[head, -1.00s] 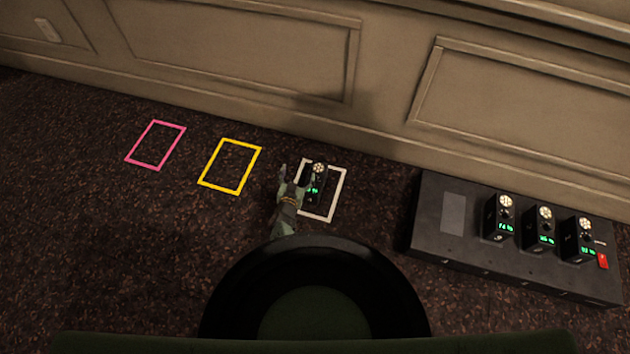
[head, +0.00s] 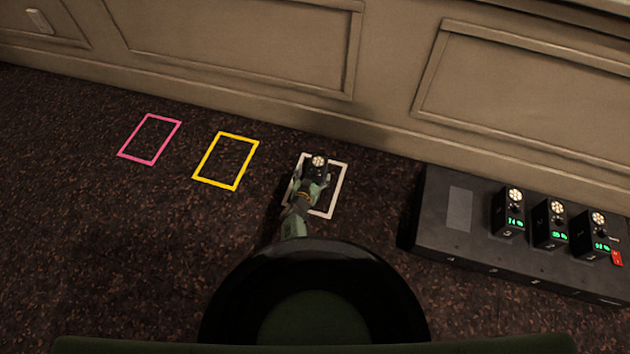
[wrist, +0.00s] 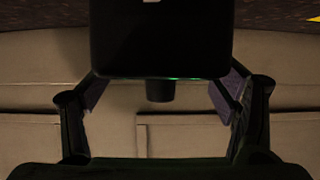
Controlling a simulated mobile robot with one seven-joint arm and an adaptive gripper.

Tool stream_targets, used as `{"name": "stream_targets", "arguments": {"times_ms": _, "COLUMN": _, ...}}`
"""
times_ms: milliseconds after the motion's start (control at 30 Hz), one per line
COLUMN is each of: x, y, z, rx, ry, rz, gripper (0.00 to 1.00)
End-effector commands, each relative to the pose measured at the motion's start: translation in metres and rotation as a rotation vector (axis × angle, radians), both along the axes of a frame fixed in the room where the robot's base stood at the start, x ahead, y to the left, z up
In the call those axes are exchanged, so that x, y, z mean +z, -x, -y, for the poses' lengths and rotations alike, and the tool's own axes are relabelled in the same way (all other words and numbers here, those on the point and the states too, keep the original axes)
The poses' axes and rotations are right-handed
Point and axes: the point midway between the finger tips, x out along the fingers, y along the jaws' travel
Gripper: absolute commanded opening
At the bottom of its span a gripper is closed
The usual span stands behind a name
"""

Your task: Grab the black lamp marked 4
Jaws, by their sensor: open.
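A small black lamp (head: 319,164) with a pale round knob stands inside the white rectangle (head: 341,185) on the floor. Its marking is hidden behind my gripper. My gripper (head: 308,178) is over the near side of this lamp. In the wrist view the dark body of the lamp (wrist: 160,40) fills the top middle, with a faint green glow at its edge. The open fingers of my gripper (wrist: 160,98) stand to either side of it, with gaps left and right. No number is readable on it.
A dark box (head: 460,208) on the right carries three similar black lamps with green displays, too small to read surely, and a red switch (head: 617,258). Yellow (head: 226,161) and pink (head: 150,139) rectangles on the left are empty. A panelled wall (head: 240,50) runs behind.

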Motion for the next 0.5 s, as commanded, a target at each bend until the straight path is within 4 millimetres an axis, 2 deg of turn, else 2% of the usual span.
{"name": "stream_targets", "arguments": {"times_ms": 33, "x": -0.010, "y": -0.008, "z": 0.002, "rx": -0.003, "ry": -0.001, "rz": 0.001, "gripper": 0.80}}
{"name": "stream_targets", "arguments": {"times_ms": 200, "x": -0.015, "y": -0.024, "z": 0.007, "rx": -0.001, "ry": -0.001, "rz": 0.000, "gripper": 0.80}}
{"name": "stream_targets", "arguments": {"times_ms": 433, "x": -0.012, "y": -0.025, "z": 0.007, "rx": 0.000, "ry": 0.000, "rz": -0.001, "gripper": 0.80}}
{"name": "stream_targets", "arguments": {"times_ms": 500, "x": -0.012, "y": -0.025, "z": 0.007, "rx": 0.000, "ry": 0.000, "rz": -0.001, "gripper": 0.76}}
